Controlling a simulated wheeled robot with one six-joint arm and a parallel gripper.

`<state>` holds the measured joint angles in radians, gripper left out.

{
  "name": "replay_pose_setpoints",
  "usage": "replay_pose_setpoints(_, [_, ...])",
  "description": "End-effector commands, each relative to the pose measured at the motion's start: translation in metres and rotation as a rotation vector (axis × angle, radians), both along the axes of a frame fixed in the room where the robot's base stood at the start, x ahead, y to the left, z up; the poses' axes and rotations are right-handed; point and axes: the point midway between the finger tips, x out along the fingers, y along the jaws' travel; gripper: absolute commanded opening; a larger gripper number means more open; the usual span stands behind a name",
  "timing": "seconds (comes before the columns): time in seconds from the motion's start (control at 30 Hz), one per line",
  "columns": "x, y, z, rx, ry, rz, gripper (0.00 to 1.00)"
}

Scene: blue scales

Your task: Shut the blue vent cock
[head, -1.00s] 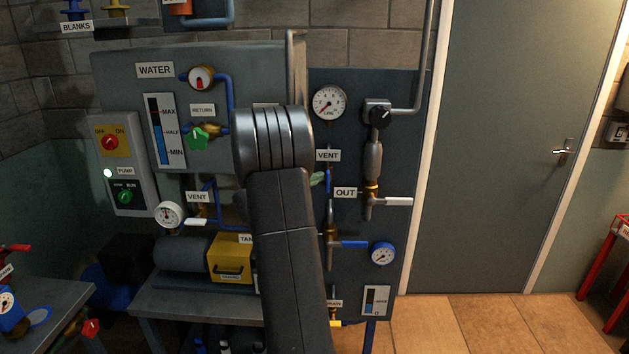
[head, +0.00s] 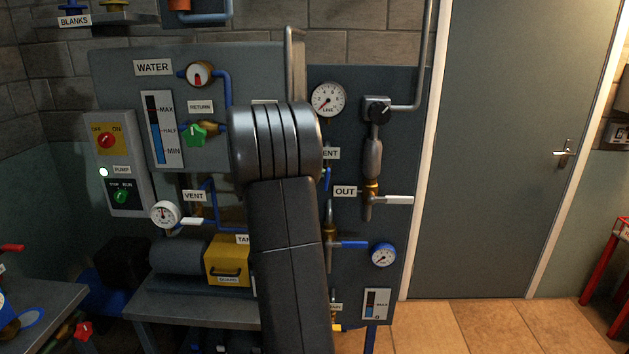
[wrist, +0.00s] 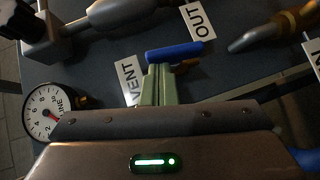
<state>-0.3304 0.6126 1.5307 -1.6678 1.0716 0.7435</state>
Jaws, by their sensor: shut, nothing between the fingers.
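The blue vent cock shows in the wrist view as a blue lever (wrist: 174,52) beside the VENT label (wrist: 131,80), with a bit of brass under it. The lever lies across the reading direction of the label, so roughly upright on the panel. In the head view only a blue sliver (head: 328,179) shows beside my arm, under the half-covered VENT label (head: 331,153). My gripper (wrist: 157,78) is shut and empty, its green fingertips right at the lever's near side. I cannot tell whether they touch it. In the head view my arm hides most of the gripper.
A line gauge (head: 328,99) sits above the cock, and an OUT pipe with a white handle (head: 397,200) to its right. A blue-handled valve (head: 350,245) and small gauge (head: 383,254) sit below. Another VENT label (head: 194,196) is on the left. Floor by the door is clear.

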Motion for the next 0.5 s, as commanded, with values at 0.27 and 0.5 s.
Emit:
replay_pose_setpoints(0.27, [0.000, -0.008, 0.004, 0.240, -0.006, -0.001, 0.00])
replay_pose_setpoints(0.5, [0.000, -0.016, 0.011, 0.467, -0.004, -0.001, 0.00])
